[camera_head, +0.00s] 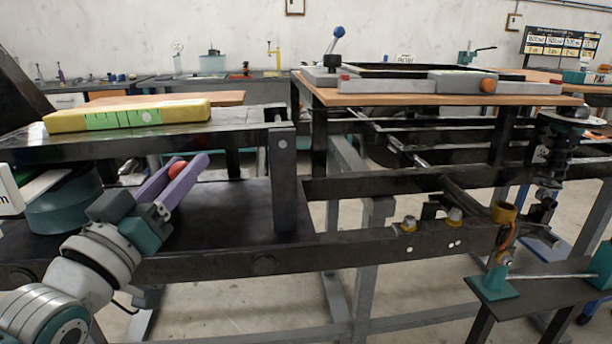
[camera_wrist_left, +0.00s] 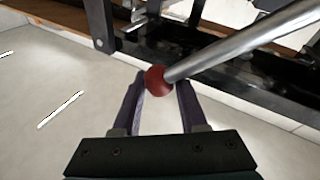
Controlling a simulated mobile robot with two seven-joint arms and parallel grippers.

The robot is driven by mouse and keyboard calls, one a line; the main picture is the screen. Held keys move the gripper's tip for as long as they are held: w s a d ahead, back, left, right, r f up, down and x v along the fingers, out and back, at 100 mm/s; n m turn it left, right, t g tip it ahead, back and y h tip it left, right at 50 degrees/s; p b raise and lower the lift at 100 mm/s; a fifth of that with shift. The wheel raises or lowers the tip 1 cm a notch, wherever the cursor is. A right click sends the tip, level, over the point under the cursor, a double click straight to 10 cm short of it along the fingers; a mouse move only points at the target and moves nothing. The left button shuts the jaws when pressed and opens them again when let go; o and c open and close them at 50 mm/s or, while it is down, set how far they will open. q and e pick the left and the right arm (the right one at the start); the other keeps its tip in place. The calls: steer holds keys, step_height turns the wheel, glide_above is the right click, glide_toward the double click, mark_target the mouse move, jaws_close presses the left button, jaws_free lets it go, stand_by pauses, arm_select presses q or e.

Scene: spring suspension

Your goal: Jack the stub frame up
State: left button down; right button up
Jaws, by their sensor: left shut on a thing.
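The dark stub frame (camera_head: 370,248) runs across the middle of the head view, with a long front rail and an upright post at left. My left gripper (camera_head: 186,165) has purple fingers and is in front of the frame's left part. It is shut on a red ball knob (camera_head: 177,169). In the left wrist view the red knob (camera_wrist_left: 157,80) sits between the fingertips (camera_wrist_left: 158,88), at the end of a grey metal lever (camera_wrist_left: 240,45) that runs up to the right. In the head view the lever is hidden. My right gripper is out of view.
A yellow and green box (camera_head: 128,116) lies on the dark shelf above my left gripper. A dark spring unit (camera_head: 565,140) stands at the frame's right end. A low dark stand (camera_head: 550,278) with teal fittings is at lower right. A wooden-topped bench (camera_head: 440,99) is behind.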

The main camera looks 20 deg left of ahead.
arm_select(q)
steer(key=s+a+n+y, duration=0.1)
steer(key=a+n, duration=0.1)
steer(key=s+a+r+n+y, duration=0.1)
steer(key=n, duration=0.1)
steer(key=s+a+r+n+y, duration=0.1)
steer(key=a+n, duration=0.1)
steer(key=shift+s+a+n+t+y, duration=0.15)
steer(key=shift+a+n+t+y, duration=0.15)
steer(key=shift+n+t+y, duration=0.1)
steer(key=shift+s+a+r+n+y+b, duration=0.1)
steer(key=shift+s+a+n+y+b, duration=0.25)
steer(key=shift+a+n, duration=0.35)
steer(key=shift+s+a+r+n+y+b, duration=0.15)
steer(key=shift+s+a+n+y, duration=0.3)
steer(key=shift+n, duration=0.45)
steer(key=shift+f, duration=0.1)
steer(key=c, duration=0.7)
jaws_free()
steer(key=shift+o, duration=1.1)
steer(key=shift+r, duration=0.25)
steer(key=b+v, duration=0.1)
steer(key=v, duration=0.9)
